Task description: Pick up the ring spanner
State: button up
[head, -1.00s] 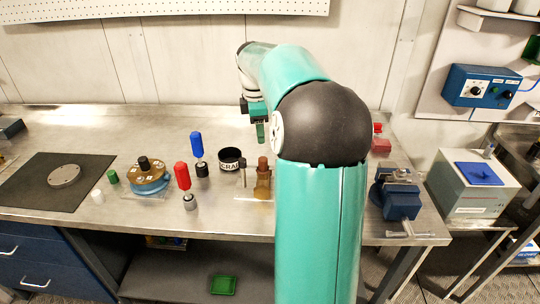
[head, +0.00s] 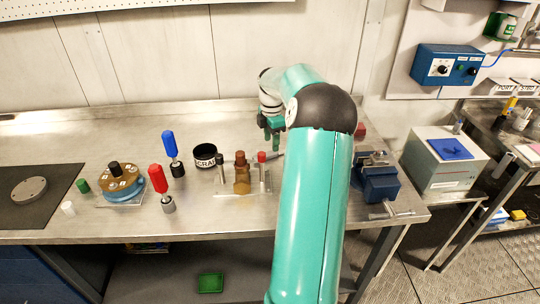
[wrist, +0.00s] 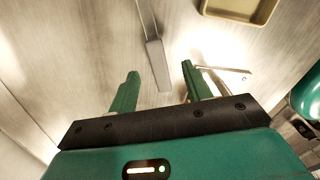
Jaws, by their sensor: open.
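My gripper (head: 272,138) is open and empty over the back right of the steel bench. In the wrist view its two green fingers (wrist: 160,76) stand apart. A long grey metal tool (wrist: 157,65), narrow at the far end and wider near me, shows between and beyond the fingertips. A thin, bent bright metal piece (wrist: 222,69) lies just right of the right finger. No ring end shows clearly, so I cannot tell which one is the ring spanner. My arm hides part of the bench in the head view.
A beige tray (wrist: 240,17) lies at the wrist view's upper right. In the head view, an amber bottle (head: 242,178), a black labelled pot (head: 205,153) and red and blue-handled tools stand left of my arm. A blue vise (head: 377,183) is right.

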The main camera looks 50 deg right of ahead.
aim_at(271, 152)
jog(key=shift+s+f, duration=0.2)
jog(key=shift+f, duration=0.05)
jog(key=f, duration=0.4)
jog(key=shift+w+d+f, duration=0.25)
jog(key=shift+w+f, duration=0.1)
jog(key=shift+s, duration=0.1)
jog(key=shift+c, duration=0.4)
grip_shut()
